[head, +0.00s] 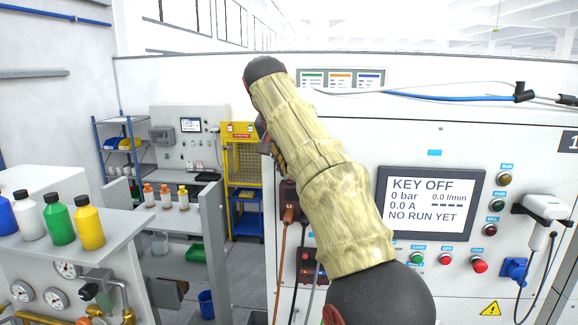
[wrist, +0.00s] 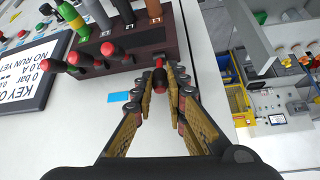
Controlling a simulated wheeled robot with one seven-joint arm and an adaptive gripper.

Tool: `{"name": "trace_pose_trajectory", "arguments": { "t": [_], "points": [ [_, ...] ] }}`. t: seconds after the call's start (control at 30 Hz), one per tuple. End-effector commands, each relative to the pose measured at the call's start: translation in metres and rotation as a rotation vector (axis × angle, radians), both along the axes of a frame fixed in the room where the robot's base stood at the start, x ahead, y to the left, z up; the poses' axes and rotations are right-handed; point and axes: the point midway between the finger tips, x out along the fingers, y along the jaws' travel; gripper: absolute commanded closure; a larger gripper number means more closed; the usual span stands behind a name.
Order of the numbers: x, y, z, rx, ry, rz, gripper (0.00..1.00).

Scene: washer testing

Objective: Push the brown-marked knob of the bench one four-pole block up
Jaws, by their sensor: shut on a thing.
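A dark brown four-pole block (wrist: 133,48) shows in the wrist view with several red-and-black knobs along it. One knob (wrist: 160,76), at the right end of the row, stands between the fingertips of my gripper (wrist: 161,84), which is shut on it. The other knobs (wrist: 85,60) stand to the left, clear of the fingers. I cannot make out a colour mark on the held knob. In the head view a dark block (head: 288,200) is partly hidden behind my arm, and my gripper is mostly hidden too.
Green, black, orange-brown and grey plugs or cables (wrist: 154,12) run from the block's far side. The panel screen (head: 432,202) reads KEY OFF. A second block (head: 306,265) sits lower on the panel. Bottles (head: 88,222) stand on a left-hand bench.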

Motion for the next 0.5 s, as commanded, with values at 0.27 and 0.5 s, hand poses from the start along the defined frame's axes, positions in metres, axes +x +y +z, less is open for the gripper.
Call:
{"name": "trace_pose_trajectory", "arguments": {
  "t": [0.27,0.5],
  "points": [
    [0.0003,-0.0002,0.0018,0.001,-0.005,0.000,0.84],
    [0.0002,-0.0002,0.0007,0.001,-0.002,0.000,0.79]
  ]
}}
